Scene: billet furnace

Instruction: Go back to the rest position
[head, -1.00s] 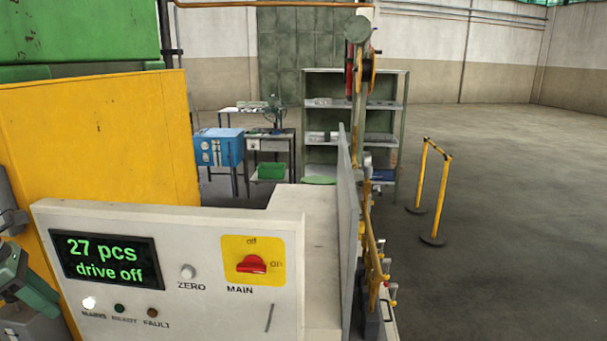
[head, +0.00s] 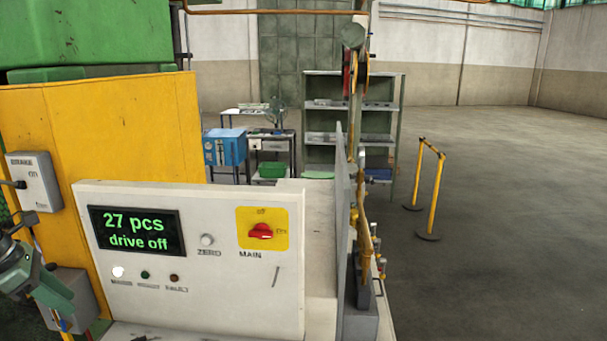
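My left gripper (head: 42,285), grey-green with a dark joint, is at the lower left edge. It hangs in front of a grey box and left of the white control panel (head: 190,300), apart from the panel's face as far as I can see. Its fingertips are small and unclear, so I cannot tell whether it is open or holds anything. My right gripper is not in view. The panel's display (head: 137,231) reads "27 pcs drive off". The red MAIN switch (head: 261,231) sits on a yellow plate with its handle roughly level. The white lamp (head: 118,272) looks lit.
A yellow cabinet (head: 110,125) stands behind the panel. A grey switch box (head: 37,181) and a lower grey box (head: 82,297) are close to my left arm. Shelves (head: 350,92) stand at the back. A yellow barrier (head: 434,190) stands on the right; the floor beyond is clear.

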